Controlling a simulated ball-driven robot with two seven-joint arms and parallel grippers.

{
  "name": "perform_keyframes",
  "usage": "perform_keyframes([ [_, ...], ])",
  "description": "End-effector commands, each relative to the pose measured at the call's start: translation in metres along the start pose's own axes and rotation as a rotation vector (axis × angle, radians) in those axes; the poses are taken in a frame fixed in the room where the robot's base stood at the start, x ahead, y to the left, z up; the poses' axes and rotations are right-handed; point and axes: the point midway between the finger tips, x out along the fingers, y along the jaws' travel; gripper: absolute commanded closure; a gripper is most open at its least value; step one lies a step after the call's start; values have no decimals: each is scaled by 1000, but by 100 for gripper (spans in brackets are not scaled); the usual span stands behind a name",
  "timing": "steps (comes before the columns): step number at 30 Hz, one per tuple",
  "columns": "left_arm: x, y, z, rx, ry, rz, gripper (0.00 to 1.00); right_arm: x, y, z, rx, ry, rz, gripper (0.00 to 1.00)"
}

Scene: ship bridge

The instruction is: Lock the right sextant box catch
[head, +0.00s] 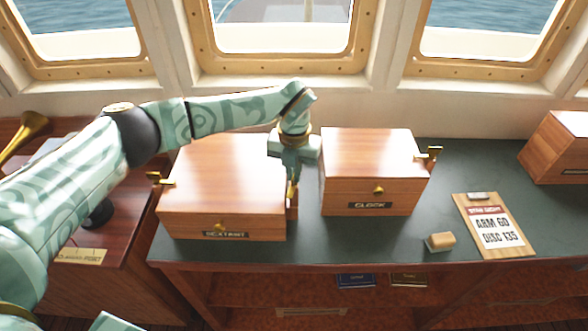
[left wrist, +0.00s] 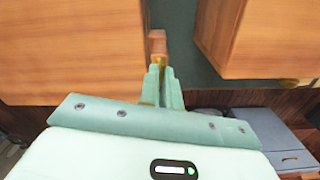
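The sextant box (head: 222,190) is a closed wooden box with a nameplate and a brass knob on its front, on the dark green counter top. Its right catch (head: 292,196), brass with a wooden part below, is at the box's right side, partly hidden by my gripper. In the left wrist view the catch (left wrist: 157,44) shows just beyond the fingertips. My left gripper (head: 292,176) points down beside the box's right wall, its fingers (left wrist: 163,78) close together. I cannot tell whether they touch the catch. The left catch (head: 155,178) sticks out from the left side.
The clock box (head: 370,170) stands close to the right, leaving a narrow gap around my gripper. Another wooden box (head: 560,148) is at the right edge. Windows line the back wall.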

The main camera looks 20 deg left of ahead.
Motion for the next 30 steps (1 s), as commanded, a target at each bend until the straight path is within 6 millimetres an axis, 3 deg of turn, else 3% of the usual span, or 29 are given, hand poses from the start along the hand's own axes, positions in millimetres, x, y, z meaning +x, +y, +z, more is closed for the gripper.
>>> perform_keyframes([
  [30, -2, 0, 1, 958, -2, 2, 100, -13, -1, -3, 1, 4, -1, 100],
])
